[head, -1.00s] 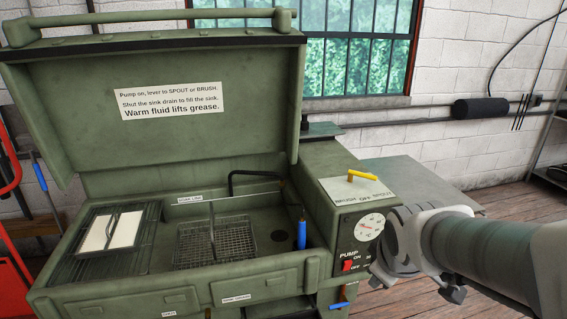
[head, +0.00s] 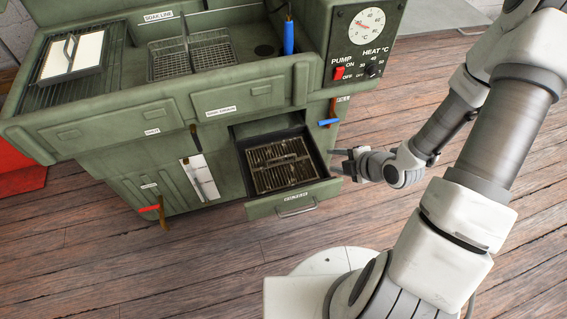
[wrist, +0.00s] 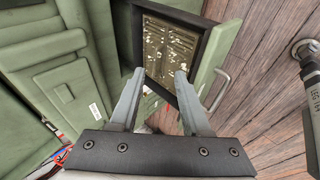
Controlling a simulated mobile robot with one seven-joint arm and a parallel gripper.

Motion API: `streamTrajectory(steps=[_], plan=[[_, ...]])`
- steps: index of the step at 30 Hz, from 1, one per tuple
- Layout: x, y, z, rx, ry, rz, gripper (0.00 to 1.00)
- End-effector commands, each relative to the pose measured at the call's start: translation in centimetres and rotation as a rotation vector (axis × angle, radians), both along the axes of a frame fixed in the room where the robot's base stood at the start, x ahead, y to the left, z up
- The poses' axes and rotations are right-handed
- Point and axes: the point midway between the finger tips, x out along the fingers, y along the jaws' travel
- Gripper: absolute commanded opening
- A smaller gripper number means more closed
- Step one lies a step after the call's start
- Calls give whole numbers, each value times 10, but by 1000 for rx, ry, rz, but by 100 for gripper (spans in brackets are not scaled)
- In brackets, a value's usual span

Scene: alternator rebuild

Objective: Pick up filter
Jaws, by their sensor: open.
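A dirty brown slatted filter (head: 281,166) with a handle bar across its top lies in an open drawer (head: 292,205) low on the green parts washer. In the wrist view the filter (wrist: 168,50) shows beyond my fingertips, speckled with pale spots, inside the drawer's dark rim. A second framed panel, white with a handle (head: 72,55), lies on the rack at the washer's left; I cannot tell whether it is also a filter. My gripper (head: 338,163) is open and empty beside the drawer's right side. Its spread fingers (wrist: 160,76) point toward the drawer.
The washer's sink holds a wire basket (head: 190,55) and a blue-handled brush (head: 288,36). A blue lever (head: 329,122) sticks out above the drawer, near my gripper.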

Motion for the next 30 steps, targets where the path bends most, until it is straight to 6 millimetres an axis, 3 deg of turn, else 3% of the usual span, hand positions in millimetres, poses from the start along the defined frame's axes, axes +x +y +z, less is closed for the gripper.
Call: streamTrajectory(steps=[1,3,13,30], plan=[[-6,9,-19,36,-23,28,47],[-11,20,-29,72,-70,66,47],[-17,47,-42,159,-196,127,47],[52,107,-98,157,-196,126,47]])
